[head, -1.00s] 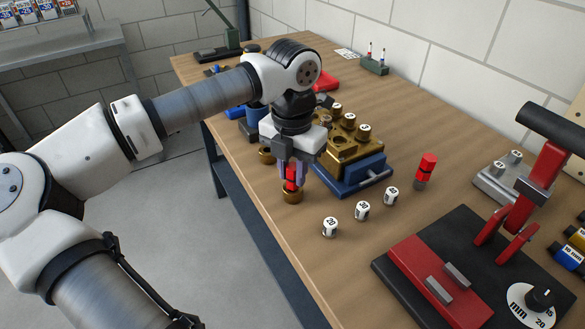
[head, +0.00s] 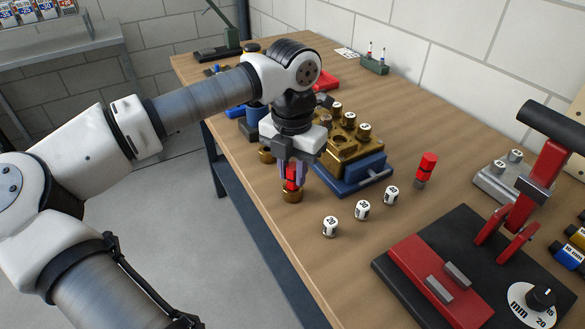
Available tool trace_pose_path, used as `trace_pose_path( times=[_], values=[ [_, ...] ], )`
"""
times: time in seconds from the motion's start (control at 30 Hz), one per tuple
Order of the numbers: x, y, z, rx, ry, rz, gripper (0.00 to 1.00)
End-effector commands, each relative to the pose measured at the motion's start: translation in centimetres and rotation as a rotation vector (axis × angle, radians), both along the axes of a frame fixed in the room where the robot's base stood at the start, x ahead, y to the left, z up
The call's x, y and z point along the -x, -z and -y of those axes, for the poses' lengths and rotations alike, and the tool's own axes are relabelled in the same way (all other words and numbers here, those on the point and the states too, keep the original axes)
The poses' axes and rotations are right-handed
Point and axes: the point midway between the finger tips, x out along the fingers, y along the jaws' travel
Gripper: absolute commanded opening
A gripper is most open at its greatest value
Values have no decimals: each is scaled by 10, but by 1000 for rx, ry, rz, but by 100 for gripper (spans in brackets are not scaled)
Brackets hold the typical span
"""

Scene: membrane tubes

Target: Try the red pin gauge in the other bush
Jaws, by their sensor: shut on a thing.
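My gripper (head: 291,175) points down near the left edge of the bench, its fingers shut on a red pin gauge (head: 292,177). The gauge is upright, directly over a brass bush (head: 292,195) that stands on the bench. Its lower end meets or enters the bush top; how deep I cannot tell. A second brass bush (head: 266,155) shows partly behind my gripper, to the left. Another red gauge with a grey lower part (head: 426,170) stands upright on the bench to the right.
A brass block (head: 352,150) in a blue vise (head: 358,180) sits just right of my gripper, holding several capped pieces. White numbered cylinders (head: 362,210) stand in front. A black-and-red lever press (head: 450,262) fills the bench's near right. Bare bench lies between.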

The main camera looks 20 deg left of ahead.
Motion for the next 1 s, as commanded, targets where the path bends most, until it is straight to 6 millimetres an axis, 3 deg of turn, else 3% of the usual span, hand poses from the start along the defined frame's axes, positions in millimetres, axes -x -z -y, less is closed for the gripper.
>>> trace_pose_path(
  times=[1.0],
  values=[
    [0,-33,0,-1,0,0,6]
  ],
)
